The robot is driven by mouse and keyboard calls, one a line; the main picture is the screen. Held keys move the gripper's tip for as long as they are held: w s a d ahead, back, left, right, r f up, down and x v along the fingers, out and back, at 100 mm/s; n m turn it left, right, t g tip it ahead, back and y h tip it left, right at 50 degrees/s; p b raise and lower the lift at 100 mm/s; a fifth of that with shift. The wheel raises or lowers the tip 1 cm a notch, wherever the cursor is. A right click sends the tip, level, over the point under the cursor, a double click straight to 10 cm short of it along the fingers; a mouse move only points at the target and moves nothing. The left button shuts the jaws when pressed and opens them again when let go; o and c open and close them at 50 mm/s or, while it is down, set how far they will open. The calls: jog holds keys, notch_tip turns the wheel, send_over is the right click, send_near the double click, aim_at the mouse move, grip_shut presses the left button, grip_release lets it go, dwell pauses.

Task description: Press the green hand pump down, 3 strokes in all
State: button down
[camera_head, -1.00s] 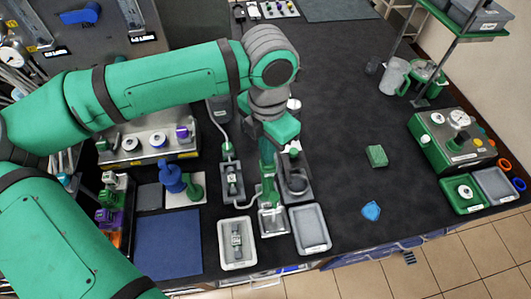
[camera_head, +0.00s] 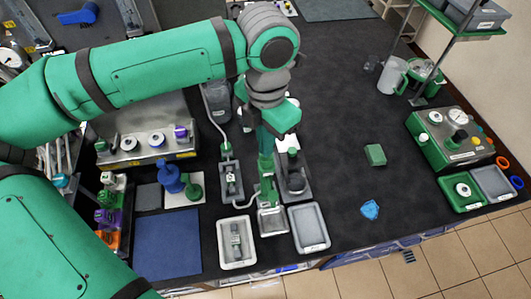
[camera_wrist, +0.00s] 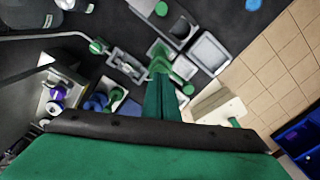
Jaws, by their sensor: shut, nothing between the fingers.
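The green hand pump (camera_head: 268,188) stands at the front of the dark bench, with its foot at a small grey tray (camera_head: 271,224). My gripper (camera_head: 265,152) points down directly above the pump, fingers shut and empty. In the wrist view, the closed green fingers (camera_wrist: 160,76) reach toward the green pump parts (camera_wrist: 182,68). The fingers and pump are similar greens and overlap, so I cannot tell whether the tips touch the pump's top.
A pale tray with a fitting (camera_head: 222,249) stands left of the pump and an empty grey tray (camera_head: 322,222) right. A dark stand (camera_head: 297,186) is close on the right. A blue piece (camera_head: 370,210) and green block (camera_head: 375,155) lie on open bench farther right.

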jog(key=shift+w, duration=0.1)
jog(key=shift+w+r, duration=0.1)
jog(key=shift+r, duration=0.45)
jog(key=shift+s+r, duration=0.2)
jog(key=shift+r, duration=2.25)
